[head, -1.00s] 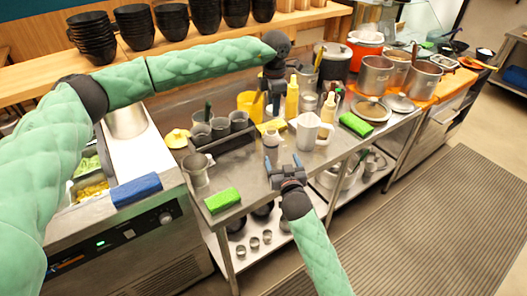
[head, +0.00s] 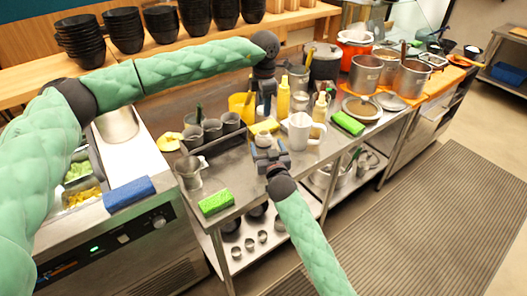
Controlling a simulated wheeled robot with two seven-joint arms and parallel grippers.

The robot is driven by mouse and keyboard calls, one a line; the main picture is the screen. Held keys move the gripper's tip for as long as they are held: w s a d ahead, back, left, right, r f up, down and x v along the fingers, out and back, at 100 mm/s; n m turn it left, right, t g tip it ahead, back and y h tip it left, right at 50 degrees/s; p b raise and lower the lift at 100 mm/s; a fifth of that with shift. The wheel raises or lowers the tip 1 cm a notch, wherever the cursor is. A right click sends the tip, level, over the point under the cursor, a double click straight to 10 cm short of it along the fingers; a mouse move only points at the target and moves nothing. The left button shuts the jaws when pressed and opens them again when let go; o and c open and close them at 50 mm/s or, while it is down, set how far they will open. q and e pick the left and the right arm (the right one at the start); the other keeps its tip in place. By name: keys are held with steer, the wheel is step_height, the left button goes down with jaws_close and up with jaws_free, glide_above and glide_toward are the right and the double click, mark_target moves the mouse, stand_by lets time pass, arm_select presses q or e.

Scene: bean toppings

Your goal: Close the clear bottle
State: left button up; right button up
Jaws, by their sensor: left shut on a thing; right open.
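A small pale, whitish bottle (head: 264,139) stands upright on the steel table; it looks like the clear bottle, but its top is too small to make out. My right gripper (head: 270,149) is open at its near side, with blue fingertips reaching towards its lower part; I cannot tell whether they touch it. My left gripper (head: 266,108) is higher and farther back, pointing down above the yellow sponge. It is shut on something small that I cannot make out.
A white pitcher (head: 300,132) stands close right of the bottle. A yellow sponge (head: 265,126) lies behind it. A dark caddy with grey cups (head: 212,130) is at left. Yellow squeeze bottles (head: 284,97) stand behind. Green sponges (head: 216,203) lie at the front left and right.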

mark_target(262, 135)
steer(key=shift+x, duration=3.45)
steer(key=c, duration=1.5)
arm_select(q)
steer(key=shift+f, duration=2.45)
arm_select(e)
steer(key=shift+o, duration=0.2)
